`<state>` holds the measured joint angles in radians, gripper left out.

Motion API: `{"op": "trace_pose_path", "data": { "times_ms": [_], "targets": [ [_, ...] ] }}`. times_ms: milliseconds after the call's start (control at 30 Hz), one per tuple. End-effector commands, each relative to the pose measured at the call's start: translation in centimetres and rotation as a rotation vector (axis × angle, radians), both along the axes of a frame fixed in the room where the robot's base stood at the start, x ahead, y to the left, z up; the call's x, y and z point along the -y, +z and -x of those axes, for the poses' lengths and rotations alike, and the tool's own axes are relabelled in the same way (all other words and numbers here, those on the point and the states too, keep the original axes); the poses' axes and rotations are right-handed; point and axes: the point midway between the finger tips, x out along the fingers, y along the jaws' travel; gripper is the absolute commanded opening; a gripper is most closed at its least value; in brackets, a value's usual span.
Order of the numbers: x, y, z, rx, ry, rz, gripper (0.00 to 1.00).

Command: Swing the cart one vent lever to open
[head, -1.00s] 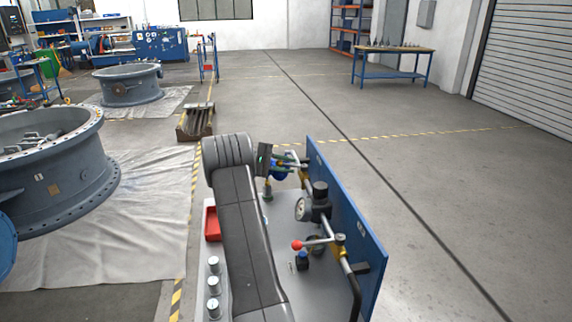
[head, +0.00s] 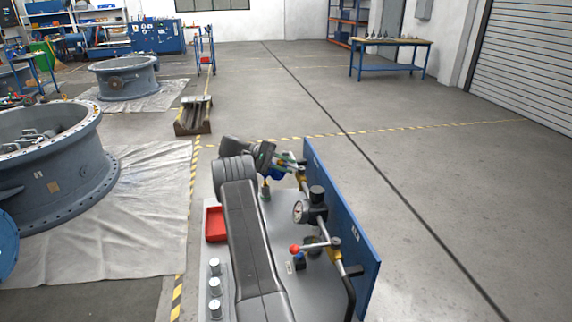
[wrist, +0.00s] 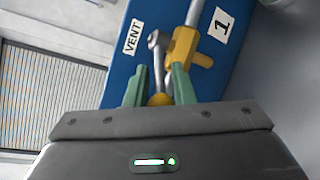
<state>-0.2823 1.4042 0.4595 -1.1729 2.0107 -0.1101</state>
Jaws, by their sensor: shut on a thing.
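The vent lever (wrist: 158,65) is a grey metal bar with a round yellow knob (wrist: 160,99) at its near end. It stands in front of a blue panel (wrist: 115,75) marked VENT and 1. My gripper (wrist: 160,88) has green fingers, one on each side of the lever at the knob, and is shut on it. A yellow valve body (wrist: 188,46) on a grey pipe sits just right of the lever. In the head view my gripper (head: 286,164) is small, at the far end of the cart's panel (head: 340,225), and the lever is hard to make out there.
Nearer on the cart are a gauge (head: 300,211), a red-knobbed lever (head: 310,247), a red tray (head: 215,224) and several metal cylinders (head: 215,284). The floor right of the cart is clear.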

Motion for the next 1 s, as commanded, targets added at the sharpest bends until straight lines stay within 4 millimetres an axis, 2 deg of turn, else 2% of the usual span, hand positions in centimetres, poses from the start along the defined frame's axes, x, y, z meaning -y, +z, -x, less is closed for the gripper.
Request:
{"op": "trace_pose_path", "data": {
  "times_ms": [233, 267, 300, 1000],
  "targets": [
    [0.0, -0.09, 0.01, -0.001, 0.0, 0.0, 0.0],
    [0.0, -0.09, 0.01, -0.001, 0.0, 0.0, 0.24],
    [0.0, -0.1, 0.0, -0.001, 0.0, 0.0, 0.32],
    [-0.25, -0.29, 0.34, 0.001, 0.055, 0.001, 0.32]
  ]
}}
